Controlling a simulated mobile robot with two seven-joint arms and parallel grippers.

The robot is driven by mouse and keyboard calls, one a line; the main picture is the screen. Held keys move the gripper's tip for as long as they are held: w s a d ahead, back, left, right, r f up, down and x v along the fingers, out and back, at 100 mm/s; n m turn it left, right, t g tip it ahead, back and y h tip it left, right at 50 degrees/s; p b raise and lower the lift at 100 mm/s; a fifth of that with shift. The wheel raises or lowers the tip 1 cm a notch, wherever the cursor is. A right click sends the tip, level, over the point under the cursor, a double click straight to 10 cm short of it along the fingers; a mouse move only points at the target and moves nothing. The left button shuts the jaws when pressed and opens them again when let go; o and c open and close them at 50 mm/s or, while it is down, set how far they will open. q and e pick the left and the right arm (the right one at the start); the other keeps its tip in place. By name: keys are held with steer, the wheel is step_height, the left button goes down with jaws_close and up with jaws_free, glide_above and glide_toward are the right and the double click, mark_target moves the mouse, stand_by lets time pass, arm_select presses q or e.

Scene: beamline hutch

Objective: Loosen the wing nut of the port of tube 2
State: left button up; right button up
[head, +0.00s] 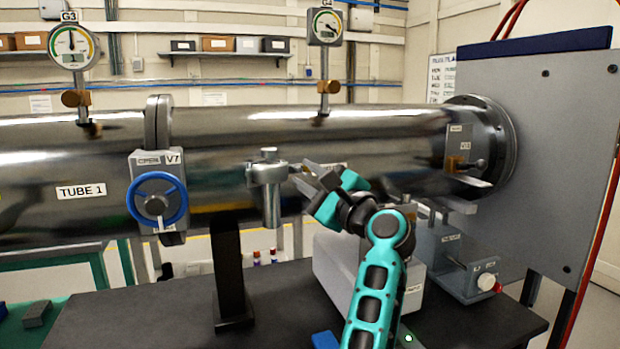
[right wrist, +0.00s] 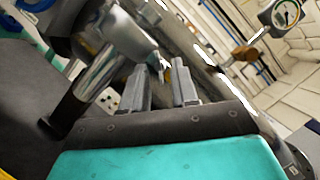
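Tube 2 (head: 390,135) is the long shiny metal tube right of the flange and valve V7; its label is mostly hidden behind my right gripper. Its port (head: 267,185) is a grey metal fitting with a capped top and a stem hanging down. The port also shows large at the left of the right wrist view (right wrist: 115,75). My right gripper (head: 298,174) is just right of the port, fingers pointing at it. I cannot clearly make out the wing nut. My left gripper is not in view.
Valve V7 with a blue handwheel (head: 157,200) is left of the port. Gauges G3 (head: 73,47) and G4 (head: 325,25) stand above the tube. A black support post (head: 229,270) stands below. A grey box (head: 335,262) sits under my right arm.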

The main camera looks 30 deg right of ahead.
jaws_close()
